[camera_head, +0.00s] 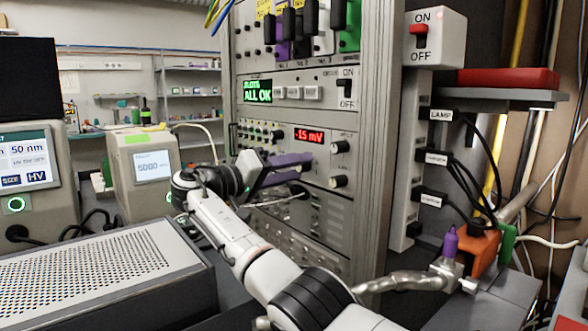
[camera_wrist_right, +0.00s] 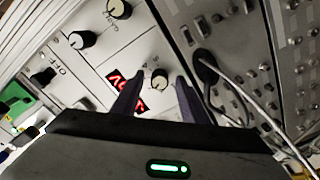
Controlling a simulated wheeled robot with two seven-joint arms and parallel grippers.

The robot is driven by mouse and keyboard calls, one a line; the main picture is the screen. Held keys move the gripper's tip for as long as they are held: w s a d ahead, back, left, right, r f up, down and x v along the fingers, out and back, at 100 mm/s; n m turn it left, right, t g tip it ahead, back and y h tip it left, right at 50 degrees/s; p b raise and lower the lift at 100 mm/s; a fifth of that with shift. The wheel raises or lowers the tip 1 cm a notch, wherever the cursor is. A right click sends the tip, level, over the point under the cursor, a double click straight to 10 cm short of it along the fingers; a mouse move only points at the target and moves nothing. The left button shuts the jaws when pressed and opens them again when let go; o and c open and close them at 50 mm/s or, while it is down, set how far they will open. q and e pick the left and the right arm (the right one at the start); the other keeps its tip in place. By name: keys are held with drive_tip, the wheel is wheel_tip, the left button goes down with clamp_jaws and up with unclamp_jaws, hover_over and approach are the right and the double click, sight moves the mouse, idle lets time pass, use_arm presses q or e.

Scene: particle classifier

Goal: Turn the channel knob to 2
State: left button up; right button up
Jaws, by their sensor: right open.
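A grey rack module with a red "-15 mV" display (camera_head: 308,136) is in the rack in the head view. To the display's right are an upper knob (camera_head: 340,146) and a lower knob (camera_head: 338,182). Both also show in the right wrist view, as an upper knob (camera_wrist_right: 82,40) and a lower knob (camera_wrist_right: 118,10). My right gripper (camera_head: 308,168) is open at the panel. Contact with the knob and the dial markings cannot be told. My left gripper is out of view.
An "ALL OK" module (camera_head: 258,91) with switches sits above. A cable (camera_wrist_right: 206,85) plugs into the panel beside the right finger. A perforated box (camera_head: 100,265) stands at front left, with instruments behind it. An ON/OFF switch box (camera_head: 436,37) and cables are on the right.

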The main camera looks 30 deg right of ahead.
drive_tip(key=a, duration=1)
drive_tip(key=shift+s+a+p, duration=0.15)
drive_tip(key=shift+s+p, duration=0.25)
drive_tip(key=shift+s, duration=0.05)
drive_tip(key=shift+f, duration=0.1)
